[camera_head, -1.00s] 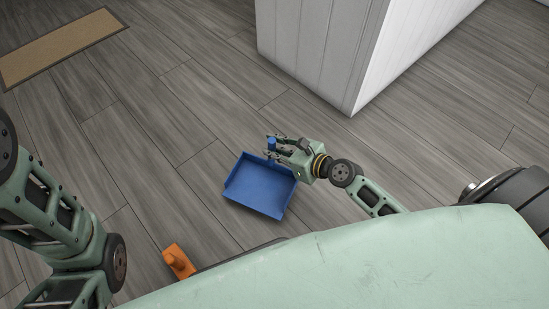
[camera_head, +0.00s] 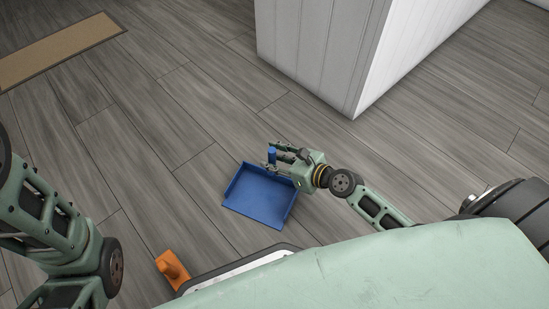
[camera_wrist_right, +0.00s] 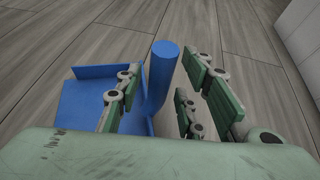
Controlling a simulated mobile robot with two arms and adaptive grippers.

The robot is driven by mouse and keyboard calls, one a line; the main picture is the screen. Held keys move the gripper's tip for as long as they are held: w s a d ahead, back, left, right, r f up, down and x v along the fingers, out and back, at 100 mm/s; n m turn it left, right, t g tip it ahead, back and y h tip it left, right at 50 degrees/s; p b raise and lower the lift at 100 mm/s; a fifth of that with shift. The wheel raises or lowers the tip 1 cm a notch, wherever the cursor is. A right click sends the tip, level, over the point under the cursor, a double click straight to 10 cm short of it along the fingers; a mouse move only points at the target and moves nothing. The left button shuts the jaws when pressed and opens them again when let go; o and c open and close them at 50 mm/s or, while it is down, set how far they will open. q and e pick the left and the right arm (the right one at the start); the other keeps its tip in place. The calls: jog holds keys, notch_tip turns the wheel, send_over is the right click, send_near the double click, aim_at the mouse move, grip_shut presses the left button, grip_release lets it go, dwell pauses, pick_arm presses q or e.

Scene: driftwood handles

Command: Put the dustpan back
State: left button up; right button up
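The blue dustpan (camera_head: 262,199) is in the middle of the head view, its flat tray facing up. I cannot tell how far it is above the floor. Its round blue handle (camera_head: 271,155) stands up at its far edge. My right gripper (camera_head: 277,158) is at the handle, with its fingers on both sides of it. In the right wrist view the handle (camera_wrist_right: 162,70) stands between the fingers, and the tray (camera_wrist_right: 85,105) is partly hidden behind the left finger. Of my left arm only links show at the left edge; its gripper is out of view.
A white panelled block (camera_head: 320,50) stands on the grey plank floor beyond my right arm. A brown mat (camera_head: 55,50) lies at the far left. An orange piece (camera_head: 172,268) shows close to my body. The floor between mat and dustpan is clear.

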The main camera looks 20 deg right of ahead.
jog(key=shift+r, duration=0.25)
jog(key=p+v, duration=0.2)
jog(key=v, duration=1)
jog(key=shift+p, duration=0.4)
